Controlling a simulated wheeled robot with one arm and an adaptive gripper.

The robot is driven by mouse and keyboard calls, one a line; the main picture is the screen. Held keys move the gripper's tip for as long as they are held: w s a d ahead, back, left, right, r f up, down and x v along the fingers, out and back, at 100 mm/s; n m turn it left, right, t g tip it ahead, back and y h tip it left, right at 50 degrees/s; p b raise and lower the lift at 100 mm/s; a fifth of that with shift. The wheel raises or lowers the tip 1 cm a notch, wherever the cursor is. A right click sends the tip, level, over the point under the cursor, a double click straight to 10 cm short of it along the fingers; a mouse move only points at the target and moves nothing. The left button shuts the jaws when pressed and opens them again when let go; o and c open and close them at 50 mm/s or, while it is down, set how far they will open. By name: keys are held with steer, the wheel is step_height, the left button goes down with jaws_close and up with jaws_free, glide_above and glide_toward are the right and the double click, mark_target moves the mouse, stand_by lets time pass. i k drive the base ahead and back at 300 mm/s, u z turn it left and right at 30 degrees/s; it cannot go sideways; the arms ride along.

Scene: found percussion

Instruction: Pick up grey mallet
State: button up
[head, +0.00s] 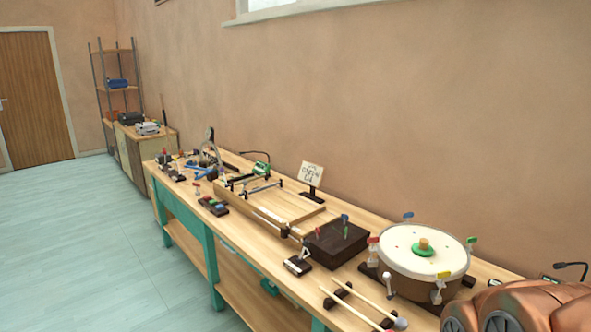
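A mallet with a round grey head (401,323) and a pale wooden stick lies near the front of the long bench, at the bottom of the head view. Its stick slants up and left, across a dark rest (342,293). A second pale stick (348,308) lies beside it on the left, apart from it; its lower end runs close to the picture's bottom edge. My gripper is not in view.
A white-topped drum (422,250) with coloured clamps stands just right of the mallet. A dark box (337,243) and a small dark block (298,265) stand behind and left. The wooden bench (268,253) runs along the wall. The floor (100,260) at left is clear.

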mark_target(401, 324)
steer(key=z, duration=0.15)
steer(key=k, duration=0.4)
steer(key=u, duration=0.95)
steer(key=i, duration=0.9)
steer(key=u, duration=0.05)
